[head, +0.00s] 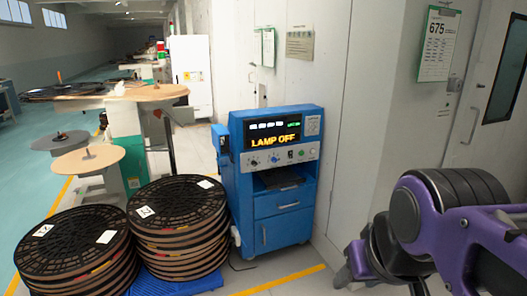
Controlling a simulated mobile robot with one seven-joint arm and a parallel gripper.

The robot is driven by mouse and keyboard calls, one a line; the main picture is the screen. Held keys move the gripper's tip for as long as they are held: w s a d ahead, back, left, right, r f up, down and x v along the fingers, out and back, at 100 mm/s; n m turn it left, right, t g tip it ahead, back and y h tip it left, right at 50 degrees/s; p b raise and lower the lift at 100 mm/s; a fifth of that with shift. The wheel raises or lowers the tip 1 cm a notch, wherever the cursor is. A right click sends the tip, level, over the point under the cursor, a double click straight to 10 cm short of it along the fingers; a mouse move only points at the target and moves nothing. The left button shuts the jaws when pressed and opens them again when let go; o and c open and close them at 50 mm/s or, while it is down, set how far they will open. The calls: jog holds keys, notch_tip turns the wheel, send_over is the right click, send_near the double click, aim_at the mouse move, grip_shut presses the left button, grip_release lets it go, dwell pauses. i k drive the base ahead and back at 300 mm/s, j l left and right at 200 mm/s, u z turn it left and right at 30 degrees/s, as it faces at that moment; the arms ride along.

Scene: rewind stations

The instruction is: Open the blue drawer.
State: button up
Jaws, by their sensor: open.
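The blue drawer (283,202) is in the front of a blue cabinet (240,187) near the middle of the head view, against the white wall. It looks shut, with a horizontal handle near its top. A control panel with a lit "LAMP OFF" display (274,142) and knobs is above it, and an open shelf lies between. A blue door with an upright handle is below the drawer. My gripper (343,278) is at the lower right, open and apart from the cabinet. My purple and black arm partly hides it.
Two stacks of black reels (75,243) (176,207) on a blue pallet stand left of the cabinet. A rewind station with round plates (88,159) is behind them. Floor with a yellow line (285,281) lies before the cabinet. White doors stand at right.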

aim_at(265, 206)
jog(key=i, duration=1.2)
jog(key=i+l+u, duration=0.2)
jog(key=i+u, duration=0.15)
jog(key=i+l+u, duration=0.3)
jog(key=i, duration=0.2)
